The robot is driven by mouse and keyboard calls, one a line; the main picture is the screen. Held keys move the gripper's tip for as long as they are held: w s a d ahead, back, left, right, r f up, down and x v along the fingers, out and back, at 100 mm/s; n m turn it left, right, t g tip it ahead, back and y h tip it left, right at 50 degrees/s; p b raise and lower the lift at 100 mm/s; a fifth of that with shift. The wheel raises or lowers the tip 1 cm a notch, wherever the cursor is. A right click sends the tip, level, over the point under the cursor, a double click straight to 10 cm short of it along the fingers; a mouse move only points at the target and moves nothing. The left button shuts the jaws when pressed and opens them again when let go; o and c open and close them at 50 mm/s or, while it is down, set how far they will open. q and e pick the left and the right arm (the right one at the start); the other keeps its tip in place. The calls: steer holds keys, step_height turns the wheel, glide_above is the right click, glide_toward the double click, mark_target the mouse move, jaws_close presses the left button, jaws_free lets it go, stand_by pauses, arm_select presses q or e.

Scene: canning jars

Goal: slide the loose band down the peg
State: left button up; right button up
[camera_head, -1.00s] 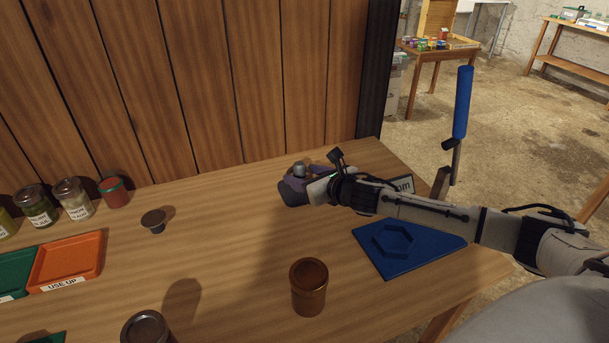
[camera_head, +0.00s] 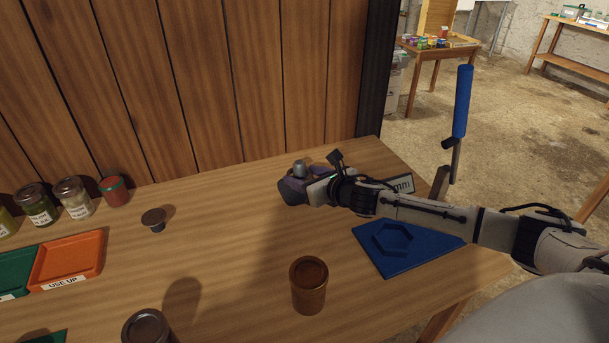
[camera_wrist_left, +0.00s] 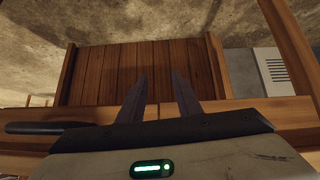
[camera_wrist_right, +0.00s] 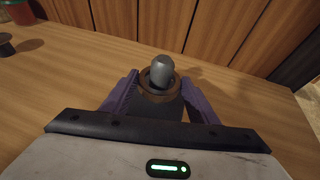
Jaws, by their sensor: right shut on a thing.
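A grey, round-topped peg (camera_wrist_right: 161,72) stands between my right gripper's fingers in the right wrist view; its tip (camera_head: 299,168) also shows in the head view. A brown band (camera_wrist_right: 152,97) is around the peg just below the rounded tip. My right gripper (camera_wrist_right: 160,98) is shut on the band, with one purple finger on each side of it. The lower peg is mostly hidden behind the gripper. My left gripper (camera_wrist_left: 162,98) is open and empty, off the tabletop, facing a slatted wooden surface; it is outside the head view.
A blue tray with a hexagonal recess (camera_head: 436,257) lies right of a brown jar (camera_head: 308,291). A small dark-topped piece (camera_head: 154,219), several jars (camera_head: 75,198) and an orange tray (camera_head: 94,244) are at left. A wooden wall (camera_head: 230,80) stands behind.

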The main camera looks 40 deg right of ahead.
steer(key=shift+f+b, duration=0.5)
steer(key=shift+f, duration=0.55)
steer(key=shift+f, duration=0.4)
stand_by(0.7)
stand_by(0.3)
steer(key=o, duration=1.1)
steer(key=v, duration=1)
steer(key=shift+s+r, duration=0.15)
